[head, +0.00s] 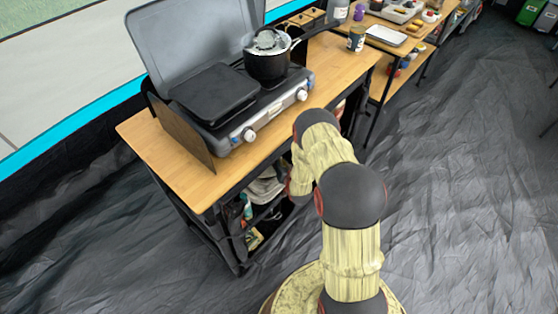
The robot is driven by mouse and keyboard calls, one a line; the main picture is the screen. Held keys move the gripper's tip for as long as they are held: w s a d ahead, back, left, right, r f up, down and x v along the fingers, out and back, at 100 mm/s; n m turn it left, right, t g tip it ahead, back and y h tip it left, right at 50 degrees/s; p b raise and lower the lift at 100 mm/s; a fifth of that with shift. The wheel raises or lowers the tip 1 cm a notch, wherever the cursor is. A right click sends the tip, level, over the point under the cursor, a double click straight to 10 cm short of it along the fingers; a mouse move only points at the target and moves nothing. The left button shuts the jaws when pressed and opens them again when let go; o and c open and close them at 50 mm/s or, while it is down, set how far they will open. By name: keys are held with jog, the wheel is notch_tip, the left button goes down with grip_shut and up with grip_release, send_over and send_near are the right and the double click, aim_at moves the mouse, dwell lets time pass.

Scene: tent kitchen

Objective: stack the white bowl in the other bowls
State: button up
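I cannot make out the white bowl or the other bowls in the head view. My arm rises from the bottom of the picture and bends toward the table's front edge. My gripper is not visible, so I cannot tell what it is near or whether it holds anything.
A wooden table (159,147) bears a camping stove (237,128) with its lid up and a dark pot (267,69). A labelled jar (356,39) stands at its far end. A white tray (386,35) lies on another table beyond. Dark floor (462,160) at right is clear.

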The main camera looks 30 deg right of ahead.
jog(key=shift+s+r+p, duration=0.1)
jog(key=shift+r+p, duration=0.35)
jog(key=shift+p, duration=0.05)
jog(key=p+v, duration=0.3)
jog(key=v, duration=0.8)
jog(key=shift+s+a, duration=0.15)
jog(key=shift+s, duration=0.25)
